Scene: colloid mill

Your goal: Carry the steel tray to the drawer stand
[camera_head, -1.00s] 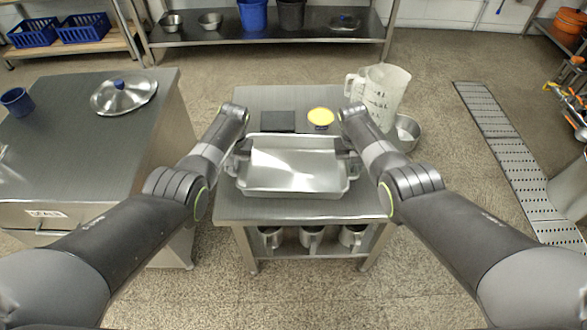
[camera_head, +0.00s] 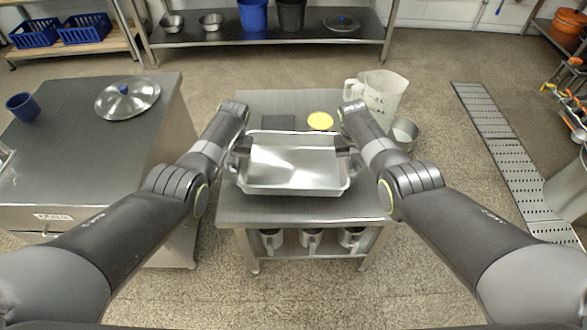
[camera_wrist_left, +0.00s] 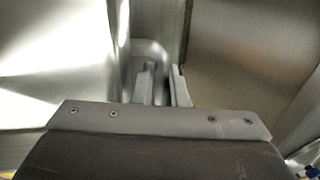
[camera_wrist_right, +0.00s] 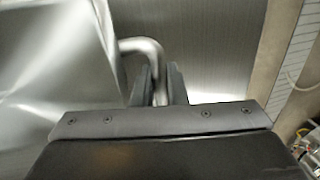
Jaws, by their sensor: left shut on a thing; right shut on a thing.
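The steel tray (camera_head: 292,172) is a shallow, shiny, empty rectangular pan, level over the middle table (camera_head: 300,208) and apparently slightly above its top. My left gripper (camera_head: 240,150) is shut on the tray's left handle (camera_wrist_left: 152,52). My right gripper (camera_head: 349,150) is shut on its right handle (camera_wrist_right: 145,48). Both wrist views show a handle between the fingers. The drawer stand (camera_head: 75,155) is the grey metal cabinet at the left, with a labelled drawer front.
On the stand's top are a steel lid (camera_head: 135,103) with a blue knob and a blue cup (camera_head: 22,106); the space between is bare. Behind the tray are a black pad (camera_head: 278,122), a yellow-topped container (camera_head: 320,121) and a clear jug (camera_head: 380,98). A floor gap separates table and stand.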

